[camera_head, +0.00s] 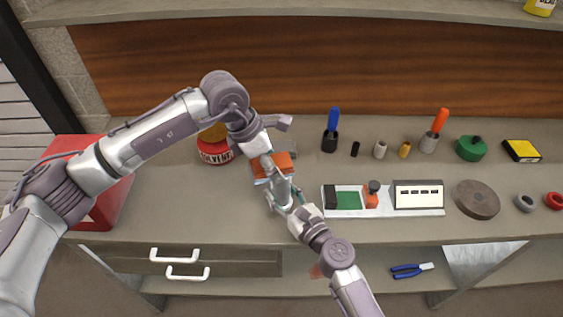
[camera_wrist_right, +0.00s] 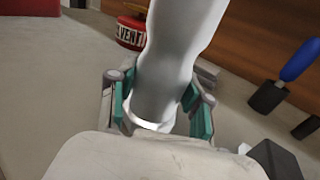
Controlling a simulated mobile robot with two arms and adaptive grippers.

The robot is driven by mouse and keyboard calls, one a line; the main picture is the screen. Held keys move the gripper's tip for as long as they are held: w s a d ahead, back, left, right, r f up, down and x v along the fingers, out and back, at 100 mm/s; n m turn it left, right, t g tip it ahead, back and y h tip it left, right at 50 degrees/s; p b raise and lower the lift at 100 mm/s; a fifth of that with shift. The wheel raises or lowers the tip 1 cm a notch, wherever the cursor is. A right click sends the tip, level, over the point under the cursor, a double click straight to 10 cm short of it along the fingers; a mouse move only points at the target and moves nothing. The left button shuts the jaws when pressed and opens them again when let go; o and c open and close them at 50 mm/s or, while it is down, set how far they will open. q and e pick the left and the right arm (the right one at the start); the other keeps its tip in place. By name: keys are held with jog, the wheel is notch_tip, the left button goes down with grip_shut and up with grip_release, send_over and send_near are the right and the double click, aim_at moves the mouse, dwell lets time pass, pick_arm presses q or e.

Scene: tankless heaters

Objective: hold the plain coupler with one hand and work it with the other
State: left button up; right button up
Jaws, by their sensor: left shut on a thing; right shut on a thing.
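The plain coupler (camera_wrist_right: 168,70) looks like a smooth pale grey tube in the right wrist view, with a bright rim at its near end. My right gripper (camera_wrist_right: 163,112) is shut on it, with teal pads at both sides. In the head view my right gripper (camera_head: 281,192) reaches up from below and meets my left gripper (camera_head: 266,158), which comes from the upper left. My left gripper is shut on the coupler's far end, as far as I can tell; its fingertips are mostly hidden. The coupler itself is largely covered by the grippers in the head view.
A white tray (camera_head: 430,212) with parts lies to the right. Blue-handled (camera_head: 333,121) and orange-handled (camera_head: 440,120) tools stand behind.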

pick_arm(q)
jog(key=shift+d+r, duration=0.2)
jog(key=shift+r, duration=3.8)
pick_arm(e)
jog(key=o, duration=1.4)
jog(key=shift+s+d, duration=0.1)
